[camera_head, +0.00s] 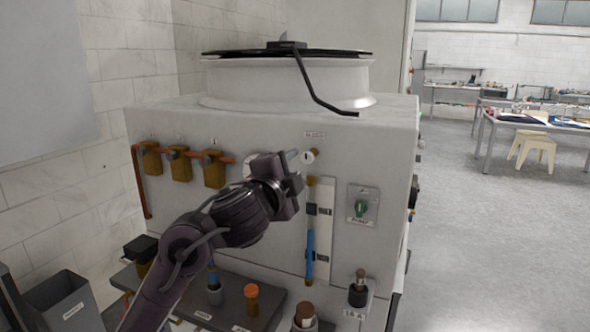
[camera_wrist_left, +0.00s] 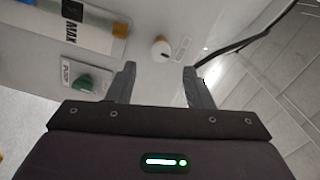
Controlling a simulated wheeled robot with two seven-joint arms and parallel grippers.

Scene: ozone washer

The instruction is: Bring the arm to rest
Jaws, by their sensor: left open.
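My left arm comes in from the lower left in the head view, with its gripper (camera_head: 297,170) raised in front of the washer's front panel (camera_head: 270,133). In the left wrist view the two fingers (camera_wrist_left: 158,85) stand apart with nothing between them. A green pump switch (camera_head: 361,208) is to the right. My right gripper is not in view.
Three brass valves (camera_head: 180,163) on a copper pipe are left of the arm. A lower shelf (camera_head: 228,300) holds bottles, including an orange-capped one (camera_head: 251,299). Open floor (camera_head: 480,240) lies to the right, with tables farther back.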

